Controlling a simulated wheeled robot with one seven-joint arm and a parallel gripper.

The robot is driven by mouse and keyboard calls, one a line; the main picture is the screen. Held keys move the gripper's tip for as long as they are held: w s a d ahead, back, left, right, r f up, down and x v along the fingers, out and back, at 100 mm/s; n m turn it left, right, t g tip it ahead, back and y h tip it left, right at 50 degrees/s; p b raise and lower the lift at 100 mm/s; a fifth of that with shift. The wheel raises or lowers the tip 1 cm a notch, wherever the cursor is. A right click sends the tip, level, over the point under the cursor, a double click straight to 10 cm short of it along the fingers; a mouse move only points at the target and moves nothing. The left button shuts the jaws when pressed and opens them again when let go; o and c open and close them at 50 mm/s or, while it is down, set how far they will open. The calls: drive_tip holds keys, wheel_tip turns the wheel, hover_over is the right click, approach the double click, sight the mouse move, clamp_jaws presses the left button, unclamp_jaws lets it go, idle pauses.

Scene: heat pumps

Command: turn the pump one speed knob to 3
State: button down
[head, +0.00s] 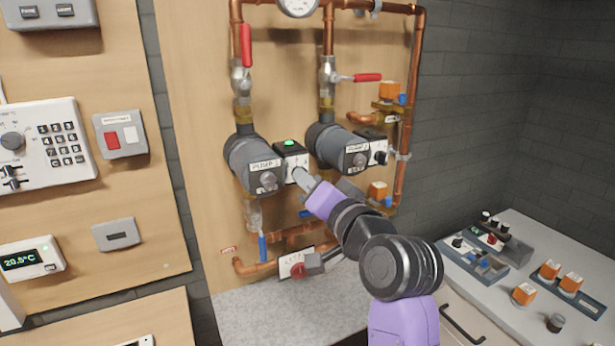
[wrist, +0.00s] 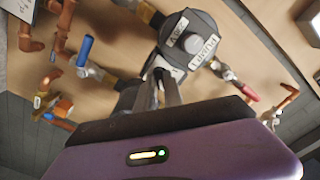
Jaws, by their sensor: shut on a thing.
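Pump one (head: 255,163) is the left grey pump, with a label reading PUMP 1. Its black control box (head: 290,149) sits at its right side, with a lit green light on top and a white scale on the front. My gripper (head: 299,174) reaches this front from the lower right and is shut on the pump one speed knob. In the wrist view, the two fingers (wrist: 160,82) point at the box beside the labelled pump face (wrist: 192,42).
Pump two (head: 340,147) stands close to the right, with its own black knob (head: 381,157). Red-handled valves (head: 246,45) and copper pipes surround the pumps. A red knob (head: 298,270) on a plate lies below my gripper. A counter with small parts (head: 520,270) is at right.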

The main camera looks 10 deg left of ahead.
drive_tip(key=shift+m, duration=0.3)
drive_tip(key=c, duration=1.5)
unclamp_jaws()
drive_tip(key=shift+o, duration=0.2)
drive_tip(key=b+v, duration=0.1)
drive_tip(key=v, duration=0.6)
drive_tip(key=shift+s+d+b, duration=0.25)
drive_tip(key=shift+s+b, duration=0.05)
drive_tip(key=shift+s, duration=0.05)
